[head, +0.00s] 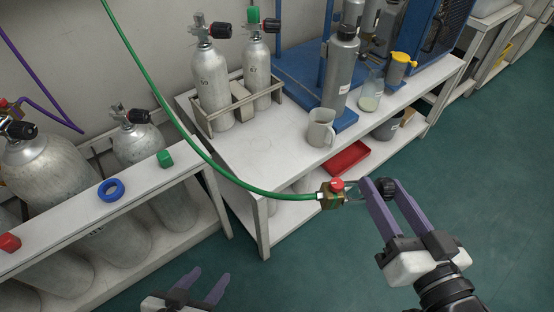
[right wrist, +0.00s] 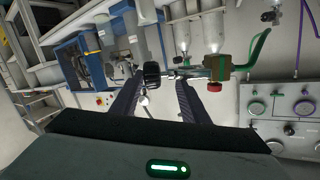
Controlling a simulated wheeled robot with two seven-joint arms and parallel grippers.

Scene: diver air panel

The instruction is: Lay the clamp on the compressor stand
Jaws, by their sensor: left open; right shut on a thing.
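The clamp has a brass block (head: 328,196) with a red knob, a metal yoke and a black knob (right wrist: 152,75); a green hose runs from it. My right gripper (head: 377,186) is shut on the clamp near the black knob and holds it just off the front edge of the compressor stand. The exact contact is partly hidden by the fingers. The compressor stand (head: 262,146) is a white bench with a lower shelf. My left gripper (head: 207,275) is open and empty at the bottom of the head view, apart from the stand.
On the stand are two racked cylinders (head: 211,88), a grey mug (head: 321,128), a tall grey canister (head: 340,70), a glass jar (head: 371,90) and the blue compressor frame (head: 300,72). Bare top lies left of the mug. A red tray (head: 347,158) sits below.

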